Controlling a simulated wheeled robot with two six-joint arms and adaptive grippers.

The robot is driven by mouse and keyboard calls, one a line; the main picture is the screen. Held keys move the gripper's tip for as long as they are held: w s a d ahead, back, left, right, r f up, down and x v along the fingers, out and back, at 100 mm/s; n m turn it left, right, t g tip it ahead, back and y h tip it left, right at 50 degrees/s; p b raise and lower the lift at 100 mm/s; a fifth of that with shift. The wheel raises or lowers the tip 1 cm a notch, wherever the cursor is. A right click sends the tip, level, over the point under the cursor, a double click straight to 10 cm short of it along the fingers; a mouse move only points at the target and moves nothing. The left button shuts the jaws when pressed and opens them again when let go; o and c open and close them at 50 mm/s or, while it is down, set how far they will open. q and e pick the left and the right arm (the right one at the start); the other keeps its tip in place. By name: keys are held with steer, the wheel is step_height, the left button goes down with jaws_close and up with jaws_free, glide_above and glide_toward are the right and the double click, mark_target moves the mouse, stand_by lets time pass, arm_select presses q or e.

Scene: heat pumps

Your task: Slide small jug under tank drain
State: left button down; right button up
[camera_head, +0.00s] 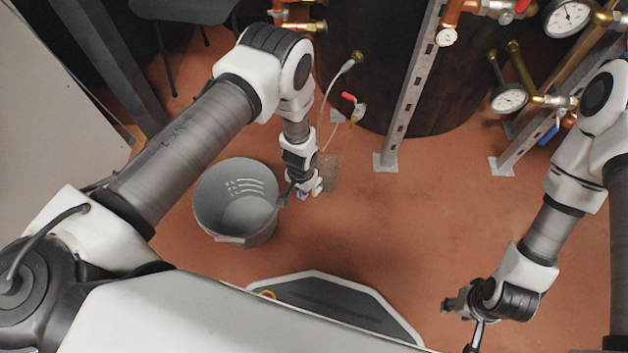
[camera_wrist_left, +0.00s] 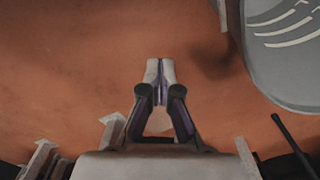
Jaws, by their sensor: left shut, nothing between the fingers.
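A small see-through jug (camera_head: 330,172) appears to stand on the floor just right of my left gripper (camera_head: 308,190), partly hidden by it and faint against the floor. My left gripper is low over the floor, its fingers shut and empty; they show closed in the left wrist view (camera_wrist_left: 160,72), where I cannot make out the jug. The dark tank (camera_head: 380,85) stands behind. A small valve with a red handle (camera_head: 348,97) hangs at its front, above and behind the jug. My right gripper (camera_head: 452,304) is at the lower right, away from the jug; its opening is unclear.
A grey bucket (camera_head: 208,190) stands left of my left gripper, close to it; it also shows in the left wrist view (camera_wrist_left: 300,70). Metal strut feet (camera_head: 385,163) stand right of the valve. Thin pale tubes (camera_head: 323,110) hang near the tank. The middle floor is clear.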

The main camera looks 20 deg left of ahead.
mark_target(323, 181)
arm_select(q)
step_height(323, 181, down, 10)
steer(key=b, duration=0.6)
steer(key=shift+b, duration=0.4)
steer(key=w, duration=0.1)
steer(key=w+b, duration=0.1)
steer(key=w, duration=0.1)
steer(key=shift+w+d, duration=0.1)
steer(key=shift+d, duration=0.25)
steer(key=shift+w+d+r, duration=0.1)
steer(key=shift+w, duration=0.2)
